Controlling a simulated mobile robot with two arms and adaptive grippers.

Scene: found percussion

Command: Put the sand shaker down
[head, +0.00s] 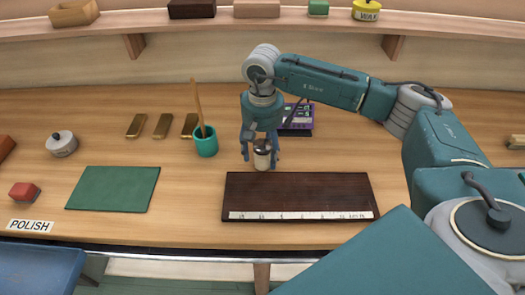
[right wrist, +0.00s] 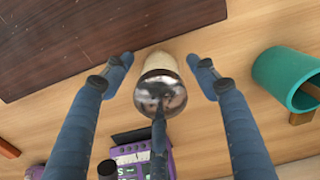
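The sand shaker (head: 262,160), a small cream jar with a shiny metal cap, appears upright on the wooden bench, just behind the dark board (head: 297,190) with a white ruled strip. My right gripper (head: 260,157) points down around it. In the right wrist view the shaker (right wrist: 160,92) sits between the spread fingers of the gripper (right wrist: 163,66), with gaps on both sides. A third finger overlaps the cap; I cannot tell if it touches. The shaker's base is partly hidden. My left gripper is not in view.
A teal cup (head: 206,143) with a wooden stick stands left of the gripper. A purple device (head: 298,117) is behind it. Further left are brass bars (head: 162,126), a green mat (head: 113,188), a round grey pot (head: 61,144) and a red block (head: 24,192).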

